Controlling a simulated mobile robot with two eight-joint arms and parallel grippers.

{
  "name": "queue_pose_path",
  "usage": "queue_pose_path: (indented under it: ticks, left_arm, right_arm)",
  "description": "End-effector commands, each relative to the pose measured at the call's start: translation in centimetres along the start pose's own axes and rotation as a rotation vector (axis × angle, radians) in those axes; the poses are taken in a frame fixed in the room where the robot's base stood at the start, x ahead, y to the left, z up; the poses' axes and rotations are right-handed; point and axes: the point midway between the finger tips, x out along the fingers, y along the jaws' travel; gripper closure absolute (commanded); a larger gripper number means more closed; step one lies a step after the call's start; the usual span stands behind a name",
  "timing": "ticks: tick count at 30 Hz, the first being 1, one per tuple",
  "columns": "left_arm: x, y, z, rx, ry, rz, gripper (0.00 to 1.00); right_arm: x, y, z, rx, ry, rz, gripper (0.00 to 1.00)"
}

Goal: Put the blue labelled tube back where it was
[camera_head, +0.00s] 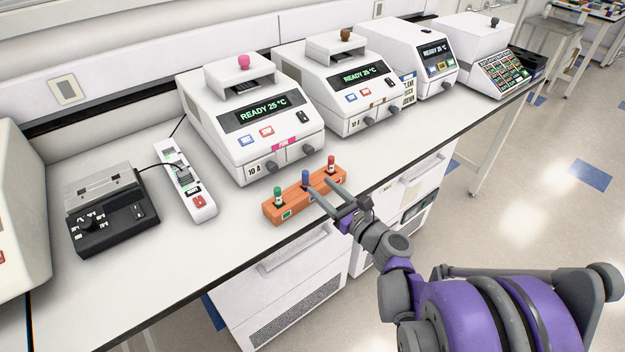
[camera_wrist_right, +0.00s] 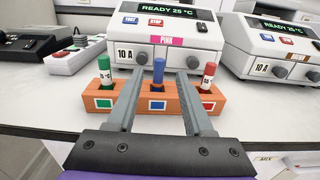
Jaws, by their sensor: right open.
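The blue tube (camera_head: 305,179) stands upright in the middle slot of the orange rack (camera_head: 272,213), above a blue label; it also shows in the right wrist view (camera_wrist_right: 158,71). A green tube (camera_head: 278,196) stands in the left slot and a red tube (camera_head: 331,164) in the right slot. My right gripper (camera_head: 322,184) is open at the rack, its fingers on either side of the blue tube in the right wrist view (camera_wrist_right: 157,82). I cannot tell whether a finger touches the tube. My left gripper is not in view.
A thermal cycler with a pink label (camera_head: 250,118) stands behind the rack, and another (camera_head: 345,85) stands to its right. A power strip (camera_head: 184,182) and a black device (camera_head: 110,212) are to the left. The bench front edge is close to the rack.

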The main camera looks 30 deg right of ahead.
Motion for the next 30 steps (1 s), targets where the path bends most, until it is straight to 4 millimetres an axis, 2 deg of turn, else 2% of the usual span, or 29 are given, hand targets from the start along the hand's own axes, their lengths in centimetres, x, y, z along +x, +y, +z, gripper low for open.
queue_pose_path:
  ticks: [3, 8, 11, 14, 17, 18, 21, 25, 27, 30]
  left_arm:
    - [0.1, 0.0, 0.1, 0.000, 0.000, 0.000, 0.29]
    - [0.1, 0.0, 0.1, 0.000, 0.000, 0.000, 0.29]
    - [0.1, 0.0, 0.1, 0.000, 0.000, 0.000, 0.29]
    - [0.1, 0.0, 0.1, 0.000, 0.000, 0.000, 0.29]
    - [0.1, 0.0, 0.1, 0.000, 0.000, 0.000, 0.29]
    - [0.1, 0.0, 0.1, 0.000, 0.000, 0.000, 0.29]
    - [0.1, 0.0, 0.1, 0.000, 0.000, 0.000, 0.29]
    - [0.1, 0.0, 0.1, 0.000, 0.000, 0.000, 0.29]
    - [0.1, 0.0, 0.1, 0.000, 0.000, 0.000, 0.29]
    - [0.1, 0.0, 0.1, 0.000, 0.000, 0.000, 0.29]
  right_arm:
    - [-1.0, 0.0, 0.0, -0.001, 0.000, -0.001, 0.48]
    - [-1.2, 0.4, -0.1, -0.017, 0.007, 0.008, 0.48]
    - [-1.0, 2.5, -0.6, -0.135, 0.053, 0.062, 0.48]
    - [-1.2, 6.9, -1.9, -0.402, 0.142, 0.190, 0.48]
    - [-2.5, 11.9, -3.9, -0.769, 0.228, 0.382, 0.48]
    - [-3.4, 13.7, -4.8, -0.925, 0.253, 0.467, 0.48]
    - [-6.3, 17.1, -7.0, -1.320, 0.287, 0.702, 0.48]
    - [-11.0, 19.3, -9.3, -1.837, 0.267, 1.036, 0.48]
    - [-13.3, 19.4, -10.1, -2.078, 0.233, 1.205, 0.48]
    - [-15.8, 18.8, -10.7, -2.349, 0.177, 1.407, 0.48]
